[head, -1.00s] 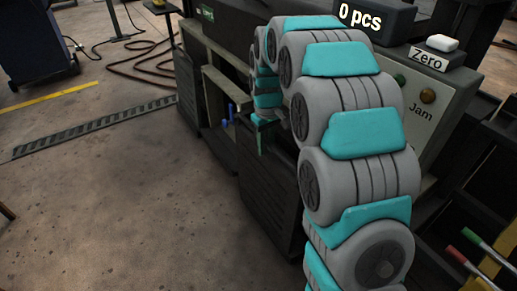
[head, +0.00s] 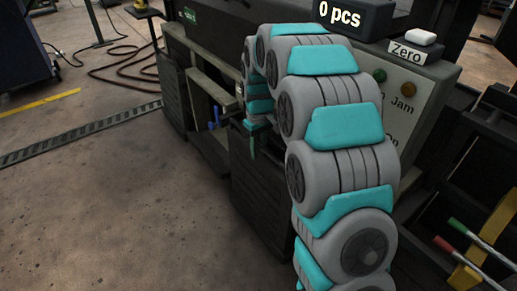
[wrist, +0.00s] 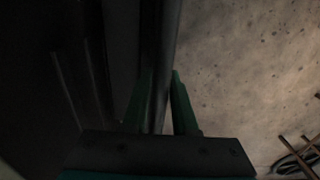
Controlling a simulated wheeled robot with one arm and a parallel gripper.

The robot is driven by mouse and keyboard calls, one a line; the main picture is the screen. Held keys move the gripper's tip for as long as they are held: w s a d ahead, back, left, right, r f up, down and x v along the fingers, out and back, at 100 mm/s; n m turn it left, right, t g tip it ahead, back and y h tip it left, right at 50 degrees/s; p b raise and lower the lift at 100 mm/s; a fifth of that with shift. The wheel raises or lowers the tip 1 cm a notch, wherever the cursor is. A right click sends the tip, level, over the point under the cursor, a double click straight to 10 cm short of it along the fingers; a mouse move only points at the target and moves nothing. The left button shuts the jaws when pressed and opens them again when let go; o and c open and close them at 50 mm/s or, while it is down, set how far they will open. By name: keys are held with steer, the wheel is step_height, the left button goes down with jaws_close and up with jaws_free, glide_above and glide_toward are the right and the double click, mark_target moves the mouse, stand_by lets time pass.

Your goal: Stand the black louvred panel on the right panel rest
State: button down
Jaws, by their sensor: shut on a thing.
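The black louvred panel (head: 262,190) is upright in front of the dark machine, left of my arm. My gripper (head: 250,140) is at its upper edge, partly hidden behind my arm links. In the wrist view, the green fingers of my gripper (wrist: 161,100) are on either side of the panel's dark edge (wrist: 162,45), shut on it. The panel's face fills the left of that view and bare floor shows at right. Whether the panel's lower edge touches the floor is not clear. I cannot make out the right panel rest.
Left of the panel, the machine has an open bay with blue handles (head: 214,117). Another dark louvred panel (head: 174,98) stands at the bay's left. A control box (head: 405,110) and a yellow rack with red- and green-handled tools (head: 490,230) are at right.

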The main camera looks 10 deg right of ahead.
steer(key=shift+s+f, duration=0.1)
steer(key=shift+f, duration=0.15)
steer(key=c, duration=1)
jaws_free()
steer(key=o, duration=0.4)
steer(key=shift+r, duration=0.1)
step_height(320, 180, up, 8)
steer(key=shift+f, duration=0.1)
